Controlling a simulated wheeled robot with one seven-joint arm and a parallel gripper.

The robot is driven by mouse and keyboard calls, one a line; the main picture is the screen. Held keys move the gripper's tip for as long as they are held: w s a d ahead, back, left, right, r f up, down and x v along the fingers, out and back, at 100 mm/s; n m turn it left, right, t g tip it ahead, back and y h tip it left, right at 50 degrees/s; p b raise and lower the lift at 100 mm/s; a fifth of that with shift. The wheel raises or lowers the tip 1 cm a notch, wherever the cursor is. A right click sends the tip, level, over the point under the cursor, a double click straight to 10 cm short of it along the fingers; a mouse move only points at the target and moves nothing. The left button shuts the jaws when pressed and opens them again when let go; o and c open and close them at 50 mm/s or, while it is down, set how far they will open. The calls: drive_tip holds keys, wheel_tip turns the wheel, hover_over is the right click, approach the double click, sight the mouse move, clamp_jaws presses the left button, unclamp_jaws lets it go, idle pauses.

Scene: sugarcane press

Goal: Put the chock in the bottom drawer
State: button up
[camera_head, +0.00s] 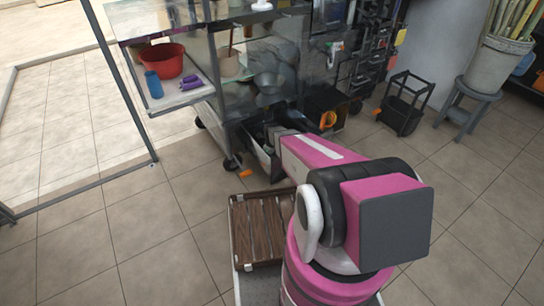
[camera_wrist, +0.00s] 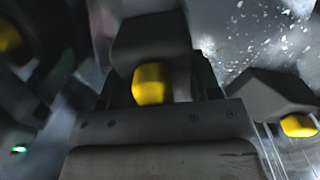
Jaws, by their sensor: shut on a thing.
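My gripper (camera_head: 283,136) is at the far end of my pink and white arm, low at the front of the metal cart. It is over or in the open bottom drawer (camera_head: 263,153), whose dark inside shows beside it. In the wrist view, dark blocky parts with yellow faces surround the gripper's dark body. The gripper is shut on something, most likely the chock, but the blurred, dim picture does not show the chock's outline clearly. My arm hides part of the drawer.
The cart's shelf holds a red basin (camera_head: 164,60), a blue cup (camera_head: 153,84) and a purple item (camera_head: 190,84). A black box (camera_head: 325,108) and a black rack (camera_head: 403,104) stand to the right. A brown slatted wooden piece (camera_head: 258,226) lies in front. Tiled floor is clear at left.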

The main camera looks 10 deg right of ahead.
drive_tip(key=o, duration=1.1)
drive_tip(key=shift+f, duration=0.1)
wheel_tip(320, 180, up, 12)
drive_tip(key=shift+s+r, duration=0.1)
drive_tip(key=shift+r, duration=0.15)
drive_tip(key=s+d+r+n, duration=0.1)
drive_tip(key=s+r+n, duration=1.6)
drive_tip(key=n, duration=1)
drive_tip(key=shift+s, duration=0.9)
drive_tip(key=shift+d, duration=0.1)
